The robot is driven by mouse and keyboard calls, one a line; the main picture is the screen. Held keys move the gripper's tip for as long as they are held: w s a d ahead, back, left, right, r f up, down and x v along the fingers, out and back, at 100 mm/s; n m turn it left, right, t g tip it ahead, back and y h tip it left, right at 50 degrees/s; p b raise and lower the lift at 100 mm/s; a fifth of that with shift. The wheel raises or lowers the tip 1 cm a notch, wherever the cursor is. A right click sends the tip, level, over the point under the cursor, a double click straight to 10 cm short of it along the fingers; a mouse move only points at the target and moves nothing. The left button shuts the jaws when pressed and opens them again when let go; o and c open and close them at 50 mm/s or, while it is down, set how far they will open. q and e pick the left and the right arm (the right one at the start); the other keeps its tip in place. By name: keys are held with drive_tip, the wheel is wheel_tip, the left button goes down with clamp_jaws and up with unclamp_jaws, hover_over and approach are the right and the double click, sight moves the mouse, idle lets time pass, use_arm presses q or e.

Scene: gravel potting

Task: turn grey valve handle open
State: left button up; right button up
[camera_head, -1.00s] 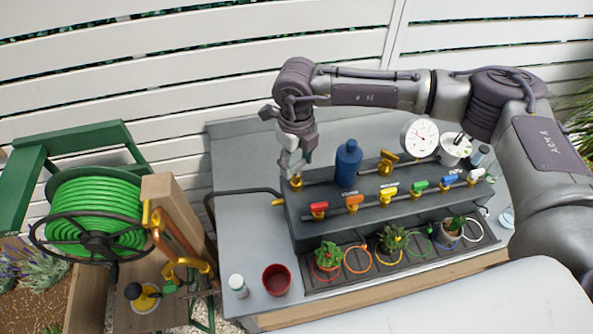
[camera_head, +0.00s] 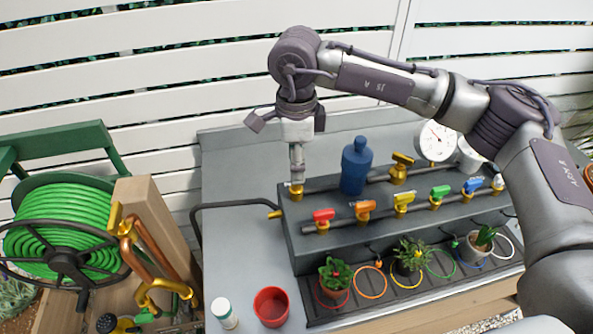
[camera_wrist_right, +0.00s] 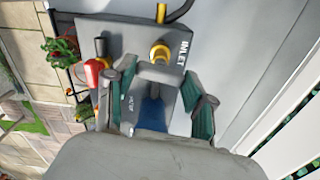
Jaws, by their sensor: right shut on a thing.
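The grey valve handle (camera_head: 295,184) sits on a brass valve body (camera_head: 296,194) at the left end of the dark manifold block. Only a small part of the handle shows below my fingers. My right gripper (camera_head: 297,172) points down and is shut on the handle. The yellow inlet fitting (camera_wrist_right: 160,52) is beside the INLET lettering. My left gripper is not in view.
A blue bottle-shaped part (camera_head: 356,166) and a brass valve (camera_head: 400,168) stand right of my gripper. A front row holds several coloured valves, including a red one (camera_head: 323,216). A gauge (camera_head: 437,141) is farther right. A red cup (camera_head: 271,306) stands front left; the bench top behind it is clear.

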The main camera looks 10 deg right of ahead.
drive_tip(key=shift+n+b, duration=0.65)
drive_tip(key=shift+n, duration=0.25)
drive_tip(key=o, duration=1.2)
drive_tip(key=shift+c, duration=0.2)
drive_tip(key=shift+r, duration=0.1)
wheel_tip(320, 180, up, 12)
